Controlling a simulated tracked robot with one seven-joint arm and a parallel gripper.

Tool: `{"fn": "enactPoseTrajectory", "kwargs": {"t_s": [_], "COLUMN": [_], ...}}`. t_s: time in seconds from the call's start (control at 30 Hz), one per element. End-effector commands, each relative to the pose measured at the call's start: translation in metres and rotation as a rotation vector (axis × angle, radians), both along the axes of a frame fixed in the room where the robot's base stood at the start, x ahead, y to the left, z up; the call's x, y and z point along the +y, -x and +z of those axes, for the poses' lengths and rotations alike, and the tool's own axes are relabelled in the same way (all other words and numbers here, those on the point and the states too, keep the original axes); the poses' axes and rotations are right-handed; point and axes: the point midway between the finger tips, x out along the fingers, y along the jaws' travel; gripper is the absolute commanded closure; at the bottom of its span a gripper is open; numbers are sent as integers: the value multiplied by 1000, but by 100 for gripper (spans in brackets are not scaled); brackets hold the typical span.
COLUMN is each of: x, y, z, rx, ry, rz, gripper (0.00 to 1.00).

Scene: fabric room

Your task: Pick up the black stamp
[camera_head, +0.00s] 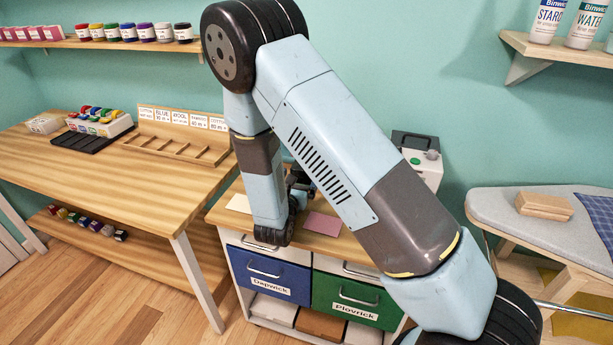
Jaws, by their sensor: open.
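I cannot single out a black stamp for certain. A white rack (100,124) on the left wooden table holds several small items with coloured tops, too small to tell apart. A flat black tray or pad (80,141) lies in front of it. My gripper (301,182) is open, above the drawer cabinet and partly hidden behind my own arm. Its fingertips and anything between them do not show clearly. It is well apart from the rack.
The drawer cabinet (335,241) carries a pink card (322,224), a pale card (239,203) and a grey machine (424,160). A wooden holder (180,146) stands on the left table. An ironing board (489,205) is right. The left table's front is clear.

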Motion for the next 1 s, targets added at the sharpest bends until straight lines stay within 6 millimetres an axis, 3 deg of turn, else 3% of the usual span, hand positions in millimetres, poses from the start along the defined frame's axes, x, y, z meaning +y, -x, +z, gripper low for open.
{"fn": "enactPoseTrajectory", "kwargs": {"t_s": [0.4,0.63,1.0], "x": [-15,-15,-15], "y": [-45,-47,-47], "z": [0,0,0], "rx": [0,1,1], "ry": [-1,0,0], "rz": [-2,0,-1], "gripper": [0,0,34]}}
